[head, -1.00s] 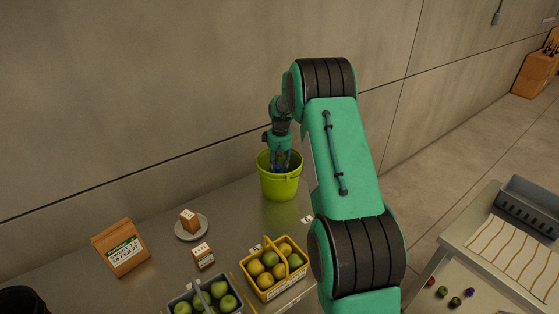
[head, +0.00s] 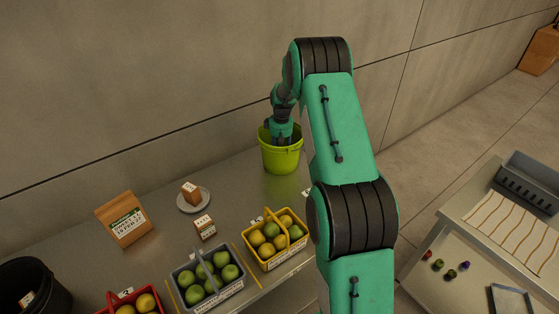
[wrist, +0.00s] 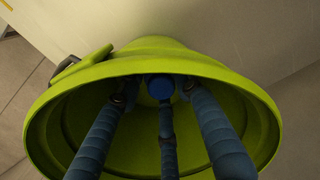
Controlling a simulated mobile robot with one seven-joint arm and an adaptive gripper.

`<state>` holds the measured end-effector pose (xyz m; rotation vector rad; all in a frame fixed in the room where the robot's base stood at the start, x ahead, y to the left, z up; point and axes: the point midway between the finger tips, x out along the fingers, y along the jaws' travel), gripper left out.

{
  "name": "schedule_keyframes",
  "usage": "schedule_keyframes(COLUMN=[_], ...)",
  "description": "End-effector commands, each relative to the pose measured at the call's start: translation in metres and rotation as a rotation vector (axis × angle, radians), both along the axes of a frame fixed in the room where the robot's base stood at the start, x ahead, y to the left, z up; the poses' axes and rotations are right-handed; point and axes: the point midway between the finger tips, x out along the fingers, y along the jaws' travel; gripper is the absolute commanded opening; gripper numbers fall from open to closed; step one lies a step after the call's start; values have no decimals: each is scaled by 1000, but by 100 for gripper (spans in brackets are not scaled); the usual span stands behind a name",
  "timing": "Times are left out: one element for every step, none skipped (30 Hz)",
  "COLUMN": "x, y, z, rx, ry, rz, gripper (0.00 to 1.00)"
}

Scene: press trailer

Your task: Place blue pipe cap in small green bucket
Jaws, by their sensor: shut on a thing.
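The small green bucket (head: 281,160) stands on the metal table near the wall. Its rim and inner wall fill much of the wrist view (wrist: 250,90). My gripper (head: 282,138) reaches down into the bucket from above, its lower part hidden by the bucket wall in the head view. In the wrist view, the blue fingers of my gripper (wrist: 158,92) point into the bucket. The round blue pipe cap (wrist: 160,87) is held between their tips, inside the rim. The cap is hidden in the head view.
A yellow basket (head: 285,259) and a grey basket (head: 216,294) of fruit stand at the table's front. A plate (head: 205,206) with a small box, another small box (head: 204,227) and a paper bag (head: 122,218) stand left of the bucket.

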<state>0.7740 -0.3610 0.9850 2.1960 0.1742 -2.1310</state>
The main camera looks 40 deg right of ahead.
Motion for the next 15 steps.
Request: schedule_keyframes(x=[0, 0, 0, 0, 0, 0, 1, 1, 1, 0, 1, 0, 0, 0, 0], y=[0, 0, 0, 0, 0, 0, 0, 0, 0, 0, 0, 0, 0, 0, 0], z=[-6, -9, -11, -12, -13, -13, -13, -13, -13, -13, -13, -13, -13, -14, -15], rx=[0, 0, 0, -1, -1, -1, -1, -1, -1, -1, -1, -1, -1, -1, 0], ry=[0, 0, -1, -1, -1, -1, -1, -1, -1, -1, -1, -1, -1, -1, -1], rz=[0, 0, 0, 0, 0, 0, 0, 0, 0, 0, 0, 0, 0, 0, 0], gripper=[0, 0, 0, 0, 0, 0, 0, 0, 0, 0, 0, 0, 0, 0, 0])
